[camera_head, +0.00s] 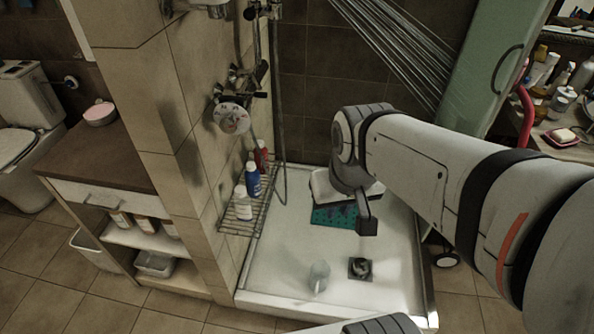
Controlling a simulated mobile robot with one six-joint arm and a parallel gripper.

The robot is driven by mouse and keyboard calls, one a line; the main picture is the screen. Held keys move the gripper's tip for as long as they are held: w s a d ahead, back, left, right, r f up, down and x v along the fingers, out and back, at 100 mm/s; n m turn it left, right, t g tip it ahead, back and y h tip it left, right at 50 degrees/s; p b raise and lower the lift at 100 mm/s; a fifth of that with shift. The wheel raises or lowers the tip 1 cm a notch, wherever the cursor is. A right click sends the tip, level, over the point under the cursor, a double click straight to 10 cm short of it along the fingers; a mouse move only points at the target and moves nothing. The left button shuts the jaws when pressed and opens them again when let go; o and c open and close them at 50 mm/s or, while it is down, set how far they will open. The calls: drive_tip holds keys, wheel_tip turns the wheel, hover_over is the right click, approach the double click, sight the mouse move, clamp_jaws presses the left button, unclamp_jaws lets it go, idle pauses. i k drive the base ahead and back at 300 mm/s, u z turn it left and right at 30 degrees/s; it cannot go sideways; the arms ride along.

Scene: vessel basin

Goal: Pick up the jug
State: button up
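A small pale grey, see-through vessel (319,277) stands in the white shower basin (279,283), near its front edge; it looks like the jug. Its handle cannot be made out. My arm reaches in from the right, above the basin. A small dark block (367,227) hangs below the arm's far end and looks like my gripper. It is apart from the jug, up and to the right of it in the picture. Its fingers are too small and dark to tell open from shut.
A dark square drain (360,267) lies right of the jug. A teal mat (334,215) lies farther back. A wire rack (243,216) with bottles hangs on the tiled wall at left. The basin has a raised front rim.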

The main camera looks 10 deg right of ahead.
sight(321, 270)
drive_tip(key=u, duration=0.45)
drive_tip(key=k, duration=0.45)
drive_tip(key=z, duration=2.35)
drive_tip(key=k, duration=1.65)
drive_tip(key=u, duration=0.6)
drive_tip(key=i, duration=0.95)
drive_tip(key=u, duration=0.05)
